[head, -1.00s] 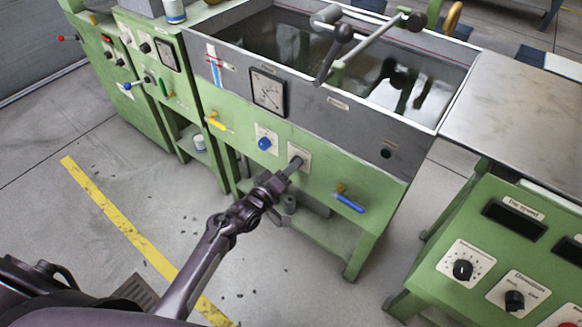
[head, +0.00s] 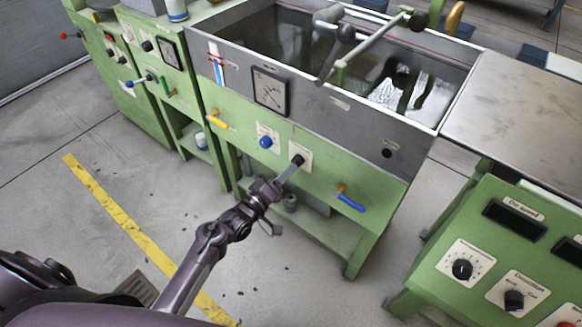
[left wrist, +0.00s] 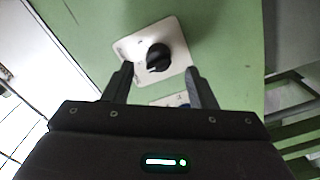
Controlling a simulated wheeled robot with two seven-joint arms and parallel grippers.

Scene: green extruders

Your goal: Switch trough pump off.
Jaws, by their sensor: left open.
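The green water trough (head: 330,140) stands in the middle of the head view, with water in its grey basin. On its green front, a black rotary switch (head: 299,160) sits on a white plate. In the left wrist view the black knob (left wrist: 158,57) on its white plate shows between and just beyond the fingertips. My left gripper (head: 286,176) is open, its fingers pointing at the knob with nothing between them; it also shows in the left wrist view (left wrist: 160,80). A blue knob (head: 266,142) on its own plate is to the left of the black one. My right gripper is not in view.
A yellow-handled valve (head: 220,122) and a blue-handled valve (head: 350,202) stick out from the trough front. A green control cabinet (head: 500,255) stands at the right, beside a metal table (head: 520,110). Grey floor in front is clear.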

